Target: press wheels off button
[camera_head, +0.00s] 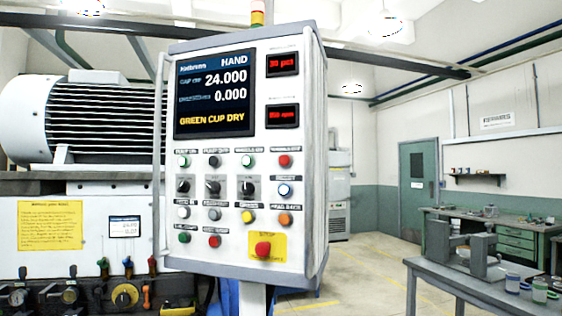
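The control panel (300,205) stands upright in front of me, facing me, with several rows of small buttons and knobs. A red button (284,160) sits at the right end of its top button row, under a small label that seems to read WHEELS OFF. A green button (247,160) is just left of it, and a blue-lit button (284,189) is below it. The screen (215,92) reads HAND, 24.000, 0.000 and GREEN CUP DRY. Nothing covers the buttons. Neither of my grippers is in view.
A red stop button (263,248) on a yellow plate sits low on the panel. The grinder's motor (95,118) and valves are at left. A grey table (470,285) with a fixture and cups is at right. Floor between panel and tables is clear.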

